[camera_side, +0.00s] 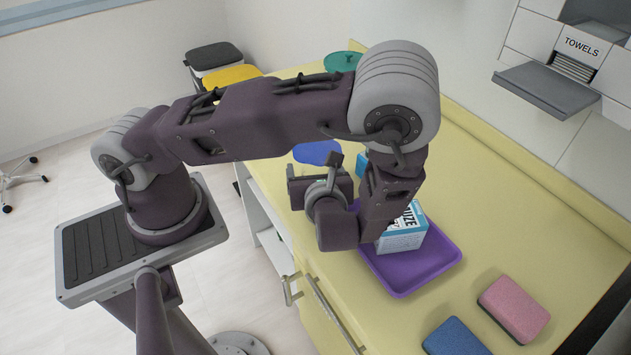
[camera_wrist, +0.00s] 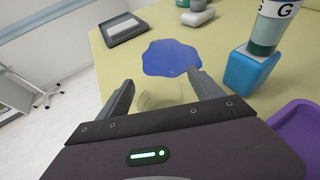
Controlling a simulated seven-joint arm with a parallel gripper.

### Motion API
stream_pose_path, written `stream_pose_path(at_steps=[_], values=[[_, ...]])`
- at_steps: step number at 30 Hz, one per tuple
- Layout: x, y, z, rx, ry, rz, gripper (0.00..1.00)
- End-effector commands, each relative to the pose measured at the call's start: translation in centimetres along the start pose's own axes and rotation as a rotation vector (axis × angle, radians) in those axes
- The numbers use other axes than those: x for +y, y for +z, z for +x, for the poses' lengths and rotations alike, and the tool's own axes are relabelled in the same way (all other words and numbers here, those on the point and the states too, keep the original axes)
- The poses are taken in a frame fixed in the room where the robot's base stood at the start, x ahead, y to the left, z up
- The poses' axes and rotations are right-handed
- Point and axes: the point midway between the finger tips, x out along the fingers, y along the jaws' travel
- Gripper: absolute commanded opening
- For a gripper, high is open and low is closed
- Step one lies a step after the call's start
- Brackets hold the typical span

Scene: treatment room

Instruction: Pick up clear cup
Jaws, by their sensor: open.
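A clear cup (camera_wrist: 160,98) shows in the wrist view between my fingers, its lower part hidden by the gripper body. It is see-through and faint against the yellow counter. My gripper (camera_wrist: 161,79) is open, with one finger on each side of the cup. I cannot tell whether either finger touches it. In the side view my arm hides the cup and the fingers.
A flat blue patch (camera_wrist: 170,58) lies just beyond the cup. A blue block (camera_wrist: 250,72) with a bottle (camera_wrist: 268,33) stands to the right, near a purple tray (camera_side: 437,265) holding a box (camera_side: 402,241). Pink (camera_side: 514,308) and blue (camera_side: 455,338) sponges lie nearer the front.

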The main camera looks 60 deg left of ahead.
Motion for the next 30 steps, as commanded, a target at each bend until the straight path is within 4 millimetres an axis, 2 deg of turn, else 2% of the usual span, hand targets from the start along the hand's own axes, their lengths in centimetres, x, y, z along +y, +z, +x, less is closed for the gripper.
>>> stream_pose_path(at_steps=[6, 16, 25, 30], values=[[0.0, 0.0, 0.1, 0.0, 0.0, 0.0, 0.74], [0.0, 0.0, 0.1, 0.0, 0.0, 0.0, 0.09], [0.0, 0.7, -0.2, 0.001, 0.0, -0.001, 0.09], [-0.1, 4.0, -1.6, 0.003, -0.001, -0.008, 0.09]])
